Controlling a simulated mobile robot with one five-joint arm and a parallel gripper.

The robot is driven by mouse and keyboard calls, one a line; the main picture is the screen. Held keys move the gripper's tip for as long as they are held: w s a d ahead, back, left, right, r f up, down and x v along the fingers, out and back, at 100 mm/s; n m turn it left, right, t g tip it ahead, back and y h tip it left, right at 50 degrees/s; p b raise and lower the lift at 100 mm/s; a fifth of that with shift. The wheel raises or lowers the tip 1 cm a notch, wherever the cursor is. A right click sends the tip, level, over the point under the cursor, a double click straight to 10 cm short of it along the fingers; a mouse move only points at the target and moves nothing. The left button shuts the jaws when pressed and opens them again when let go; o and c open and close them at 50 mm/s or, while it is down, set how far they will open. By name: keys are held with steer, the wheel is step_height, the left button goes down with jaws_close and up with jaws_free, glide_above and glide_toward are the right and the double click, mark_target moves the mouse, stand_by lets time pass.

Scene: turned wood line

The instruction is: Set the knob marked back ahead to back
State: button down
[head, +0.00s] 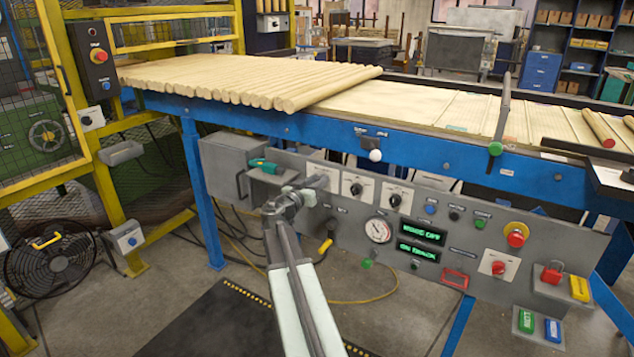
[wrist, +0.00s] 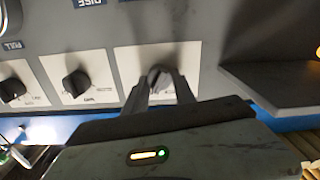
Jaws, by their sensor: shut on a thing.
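My gripper (head: 312,187) reaches the grey control panel under the blue line and is at the leftmost white knob plate (head: 325,171). In the wrist view, my gripper (wrist: 160,82) has both fingers closed around a dark knob (wrist: 157,70) on its white plate (wrist: 127,58). Most of that knob is hidden by the fingers, so its pointer direction cannot be told. Its lettering cannot be read, so I cannot confirm the back ahead marking. Two similar black knobs, a middle one (head: 355,189) and a right one (head: 394,201), sit beside it, apart from my gripper.
A grey shelf box (head: 223,170) with a green tool (head: 264,165) juts out left of my gripper. A pressure gauge (head: 378,230), green displays (head: 422,232) and a red stop button (head: 516,236) lie to the right. Wooden rods (head: 240,78) lie above.

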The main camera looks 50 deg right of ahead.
steer(key=shift+w+a+f+n, duration=0.1)
steer(key=shift+a+n, duration=0.2)
steer(key=shift+n, duration=0.1)
steer(key=n, duration=1.1)
steer(key=shift+w+a, duration=0.1)
steer(key=shift+w, duration=0.1)
steer(key=shift+n, duration=0.3)
steer(key=c, duration=1)
jaws_free()
steer(key=shift+s, duration=0.1)
